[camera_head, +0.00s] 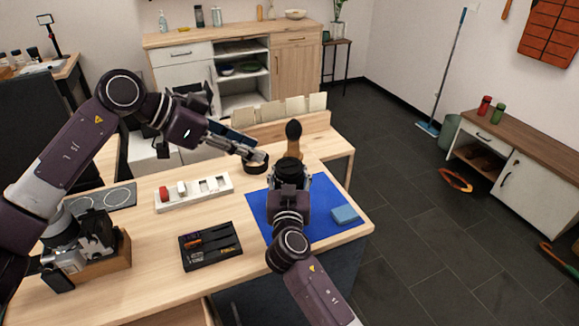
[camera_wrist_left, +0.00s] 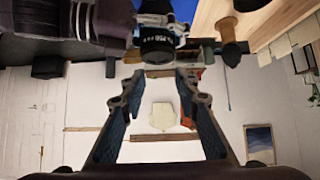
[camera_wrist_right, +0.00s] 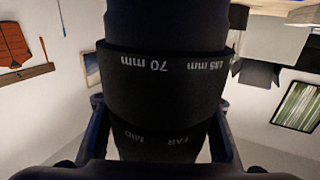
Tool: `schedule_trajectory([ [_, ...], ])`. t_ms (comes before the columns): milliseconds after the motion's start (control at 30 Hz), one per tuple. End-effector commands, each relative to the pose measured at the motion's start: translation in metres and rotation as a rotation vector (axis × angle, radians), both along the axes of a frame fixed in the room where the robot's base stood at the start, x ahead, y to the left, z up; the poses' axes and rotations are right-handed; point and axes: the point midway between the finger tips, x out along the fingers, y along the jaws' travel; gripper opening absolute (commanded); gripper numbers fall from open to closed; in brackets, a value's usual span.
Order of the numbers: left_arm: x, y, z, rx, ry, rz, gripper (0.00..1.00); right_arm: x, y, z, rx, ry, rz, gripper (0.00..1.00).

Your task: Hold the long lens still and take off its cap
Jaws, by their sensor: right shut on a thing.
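The long black lens (camera_head: 292,170) stands up above the blue mat in the head view. My right gripper (camera_head: 291,186) is shut on its barrel; the right wrist view shows the lens (camera_wrist_right: 165,85) between the fingers, with white focal markings. My left gripper (camera_head: 250,152) is to the left of the lens, apart from it. In the left wrist view my left gripper (camera_wrist_left: 160,82) has its fingers spread with nothing between them, and the lens (camera_wrist_left: 157,42) shows beyond the fingertips. I cannot tell the cap apart from the dark lens end.
The blue mat (camera_head: 262,217) bears a light blue block (camera_head: 345,214). A black-topped brown object (camera_head: 293,138) stands behind the lens. A round dark-rimmed item (camera_head: 257,167) is below the left gripper. A white tray (camera_head: 212,197) and a black tool tray (camera_head: 210,252) lie left.

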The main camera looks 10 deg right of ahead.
Motion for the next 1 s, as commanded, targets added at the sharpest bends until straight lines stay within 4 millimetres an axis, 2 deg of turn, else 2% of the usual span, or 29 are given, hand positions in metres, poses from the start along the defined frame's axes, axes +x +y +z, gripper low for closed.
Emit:
schedule_trajectory([
  [333,0.0,0.0,0.0,0.0,0.0,0.0,0.29,0.0,0.0,-0.001,0.0,0.002,0.0,0.0],
  [567,0.0,-0.003,0.002,0.03,-0.07,-0.063,0.54,0.0,0.0,-0.001,0.0,0.002,0.001,0.0],
  [700,-0.001,-0.01,0.005,0.099,-0.229,-0.209,0.68,0.0,0.0,-0.001,0.001,0.002,0.001,0.0],
  [1000,-0.004,-0.023,0.014,0.292,-0.66,-0.656,0.68,0.0,0.0,-0.001,0.001,0.001,0.001,0.0],
])
